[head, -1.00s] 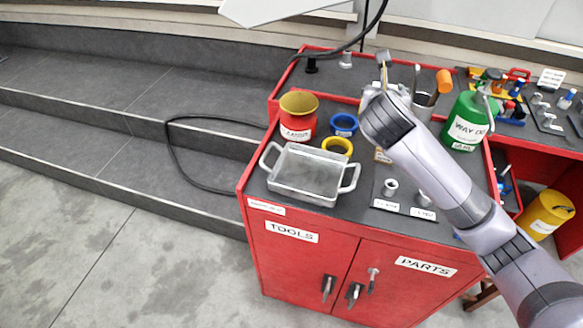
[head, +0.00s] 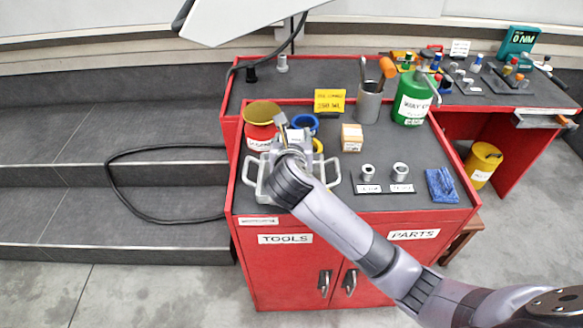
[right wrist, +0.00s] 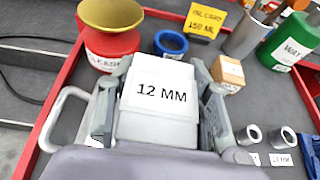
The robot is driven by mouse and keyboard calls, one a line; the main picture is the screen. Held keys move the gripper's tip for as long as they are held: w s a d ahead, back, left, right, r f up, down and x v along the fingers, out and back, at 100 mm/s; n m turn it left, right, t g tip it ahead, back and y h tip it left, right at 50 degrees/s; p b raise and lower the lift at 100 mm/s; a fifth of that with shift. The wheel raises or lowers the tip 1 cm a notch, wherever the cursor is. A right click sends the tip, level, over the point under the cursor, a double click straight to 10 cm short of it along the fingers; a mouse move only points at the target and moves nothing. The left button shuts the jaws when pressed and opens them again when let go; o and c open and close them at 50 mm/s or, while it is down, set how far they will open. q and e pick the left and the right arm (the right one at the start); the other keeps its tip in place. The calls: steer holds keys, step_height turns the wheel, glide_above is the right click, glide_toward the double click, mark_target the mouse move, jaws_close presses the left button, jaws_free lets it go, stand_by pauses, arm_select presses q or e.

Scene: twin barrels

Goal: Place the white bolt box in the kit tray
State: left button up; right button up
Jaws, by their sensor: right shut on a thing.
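The white bolt box (right wrist: 158,112), labelled "12 MM", is between the fingers of my right gripper (right wrist: 160,92) in the right wrist view. In the head view my right gripper (head: 291,150) is above the kit tray, and the box is largely hidden by the gripper. The kit tray (head: 256,198) is a pale grey metal tray with two side handles on the red cabinet top. Its left handle (right wrist: 50,122) shows in the right wrist view. My gripper covers much of the tray's inside. My left gripper is not in view.
Behind the tray stand a red container with a gold funnel (head: 262,115), a blue ring (head: 306,122) and a yellow sign (head: 329,100). To the right are a small cardboard box (head: 352,138), metal sockets (head: 400,171), a blue cloth (head: 440,185) and a green can (head: 412,98).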

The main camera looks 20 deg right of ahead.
step_height(320, 180, down, 9)
steer(key=shift+r+b, duration=0.1)
steer(key=shift+b, duration=0.35)
steer(key=shift+a, duration=0.1)
steer(key=o, duration=1.5)
steer(key=shift+c, duration=0.2)
steer(key=shift+s+a+r, duration=0.1)
steer(key=shift+s, duration=0.2)
steer(key=v, duration=1.1)
steer(key=shift+s+p, duration=0.2)
steer(key=shift+p, duration=0.1)
